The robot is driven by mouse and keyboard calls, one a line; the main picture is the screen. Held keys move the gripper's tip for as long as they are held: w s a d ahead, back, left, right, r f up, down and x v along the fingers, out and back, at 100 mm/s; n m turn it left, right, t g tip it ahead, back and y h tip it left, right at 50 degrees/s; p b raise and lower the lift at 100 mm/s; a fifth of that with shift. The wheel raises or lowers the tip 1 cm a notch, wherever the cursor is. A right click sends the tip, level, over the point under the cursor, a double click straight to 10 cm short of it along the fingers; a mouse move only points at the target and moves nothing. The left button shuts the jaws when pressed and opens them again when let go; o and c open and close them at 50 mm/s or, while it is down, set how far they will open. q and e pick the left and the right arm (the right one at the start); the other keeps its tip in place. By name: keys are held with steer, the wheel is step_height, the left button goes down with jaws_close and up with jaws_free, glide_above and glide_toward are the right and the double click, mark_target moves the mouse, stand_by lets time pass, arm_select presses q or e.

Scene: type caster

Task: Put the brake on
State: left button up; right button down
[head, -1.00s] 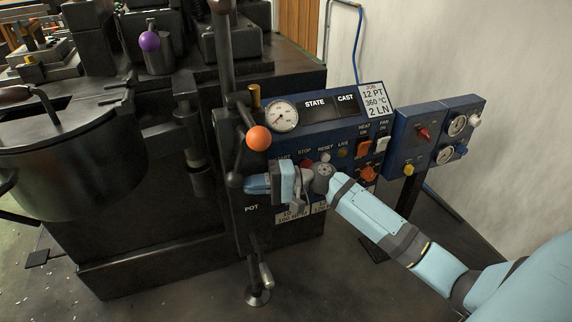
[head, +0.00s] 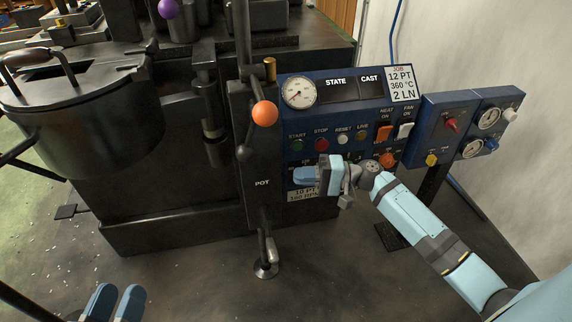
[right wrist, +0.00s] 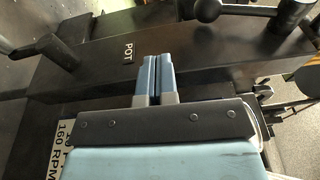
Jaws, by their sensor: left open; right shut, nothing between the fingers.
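The black upright column (head: 262,205) marked POT stands at the left end of the blue control panel (head: 335,113). A lever with an orange ball (head: 265,113) is on its upper part. A short lever with a grey handle (head: 271,249) is low at its foot, above a round floor plate. No label marks which part is the brake. My right gripper (head: 300,174) is shut and empty in front of the panel's lower left. In the right wrist view its fingers (right wrist: 156,62) point at the POT face (right wrist: 185,48). My left gripper (head: 117,290) is open and empty at the lower left.
The panel has start, stop and other buttons, a gauge (head: 299,92) and orange and white switches. A smaller blue box (head: 452,142) with knobs stands right of it. A large pot (head: 85,125) is at the left. The floor in front is mostly clear.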

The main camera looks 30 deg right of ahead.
mark_target(251, 133)
steer(key=s+d+r+y+p, duration=0.1)
steer(key=d+r+p, duration=0.4)
steer(key=p, duration=0.6)
steer(key=shift+t, duration=0.4)
steer(key=x, duration=0.8)
steer(key=b+x, duration=0.1)
steer(key=x, duration=0.3)
steer(key=shift+s+a+r, duration=0.2)
steer(key=shift+a+r, duration=0.05)
steer(key=shift+a, duration=0.2)
arm_select(q)
steer(key=s+a+f+n+g+y, duration=0.1)
steer(key=a+f+g+y, duration=0.2)
steer(key=a+f+y, duration=0.1)
steer(key=shift+s+a+f, duration=0.35)
steer(key=shift+s+f, duration=0.05)
steer(key=shift+f, duration=0.1)
arm_select(e)
steer(key=shift+w+a+r, duration=0.1)
steer(key=shift+w+a, duration=0.15)
steer(key=shift+a, duration=0.25)
